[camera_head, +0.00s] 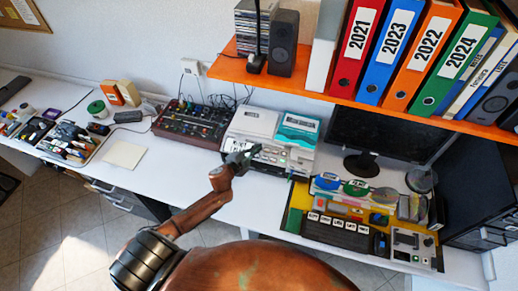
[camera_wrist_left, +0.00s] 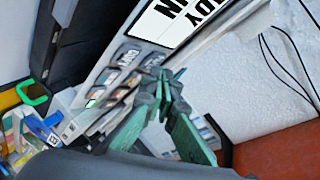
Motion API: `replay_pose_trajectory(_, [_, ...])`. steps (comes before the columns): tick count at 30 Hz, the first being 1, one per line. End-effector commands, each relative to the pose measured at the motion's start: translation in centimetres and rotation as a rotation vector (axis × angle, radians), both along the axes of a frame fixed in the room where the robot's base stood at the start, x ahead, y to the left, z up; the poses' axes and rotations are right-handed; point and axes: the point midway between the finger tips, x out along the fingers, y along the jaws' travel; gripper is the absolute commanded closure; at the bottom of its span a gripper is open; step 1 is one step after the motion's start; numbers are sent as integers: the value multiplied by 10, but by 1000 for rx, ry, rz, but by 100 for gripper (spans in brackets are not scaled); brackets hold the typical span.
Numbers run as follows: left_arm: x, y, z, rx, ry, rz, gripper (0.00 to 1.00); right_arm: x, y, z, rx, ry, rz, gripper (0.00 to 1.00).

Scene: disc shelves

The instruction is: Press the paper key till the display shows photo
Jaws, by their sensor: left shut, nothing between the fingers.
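The printer (camera_head: 262,125) is a light grey machine on the white desk, below the orange shelf. Its front panel shows close up in the left wrist view, with a black-framed white display (camera_wrist_left: 178,18) in bold black letters, cut off by the top edge; I read only "DY" and "N". Grey keys (camera_wrist_left: 126,54) with small labels lie below the display. I cannot make out which one is the paper key. My left gripper (camera_head: 245,157) is shut and empty, its tips (camera_wrist_left: 164,82) at the panel's keys, hiding part of them. I cannot tell whether the tips touch a key. My right gripper is not in view.
The orange shelf (camera_head: 230,68) with speakers and binders (camera_head: 400,45) overhangs the desk. A dark red mixer (camera_head: 190,124) stands left of the printer. A dark monitor (camera_head: 385,135) and a yellow mat with a black key strip (camera_head: 337,230) are to the right.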

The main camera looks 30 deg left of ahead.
Motion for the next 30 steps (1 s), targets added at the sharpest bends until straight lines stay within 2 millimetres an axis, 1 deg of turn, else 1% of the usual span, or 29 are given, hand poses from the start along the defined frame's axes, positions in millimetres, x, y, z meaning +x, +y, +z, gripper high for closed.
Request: replay_pose_trajectory(30, [4,1,-8,0,1,1,100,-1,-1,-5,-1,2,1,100])
